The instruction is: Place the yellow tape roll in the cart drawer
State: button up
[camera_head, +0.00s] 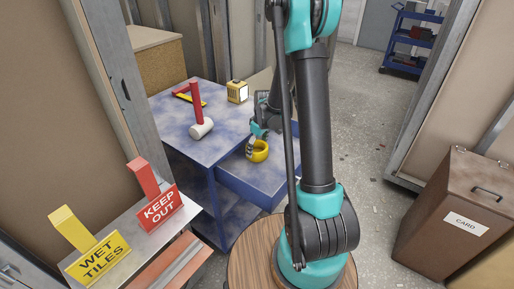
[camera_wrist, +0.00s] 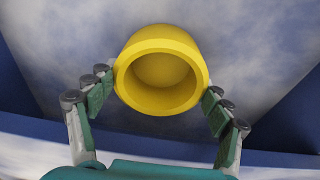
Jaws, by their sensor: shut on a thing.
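The yellow tape roll (camera_head: 257,151) is at my gripper (camera_head: 255,145), over the open cart drawer (camera_head: 250,188). In the wrist view the roll (camera_wrist: 160,68) sits between the two fingers of my gripper (camera_wrist: 160,88), with its round opening facing the camera. The fingers are shut on its sides. Behind it the mottled blue-white drawer floor (camera_wrist: 70,55) and dark blue drawer walls (camera_wrist: 300,108) show. I cannot tell whether the roll touches the floor. The drawer sticks out from the blue cart (camera_head: 180,140); my arm hides its right part.
On the cart top are a red-handled mallet (camera_head: 198,115), a yellow-and-red tool (camera_head: 187,95) and a yellow box (camera_head: 237,92). Two signs (camera_head: 160,208) stand at front left. A brown card bin (camera_head: 455,215) stands at right. The floor right of my arm is clear.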

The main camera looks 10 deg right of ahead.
jog(key=shift+f, duration=0.1)
jog(key=o, duration=1.2)
notch_tip(320, 180, up, 12)
jog(key=s+d+f, duration=0.1)
jog(key=s+d+m+t, duration=0.1)
jog(key=s+m, duration=0.2)
jog(key=s, duration=0.5)
jog(key=s+d+m+t, duration=0.1)
jog(key=s+d+m, duration=0.1)
jog(key=s, duration=0.5)
jog(key=s+d+f+m+t+h, duration=0.1)
jog(key=s+m, duration=0.3)
jog(key=s, duration=0.4)
jog(key=shift+s+d+f, duration=0.1)
jog(key=shift+s+d, duration=0.2)
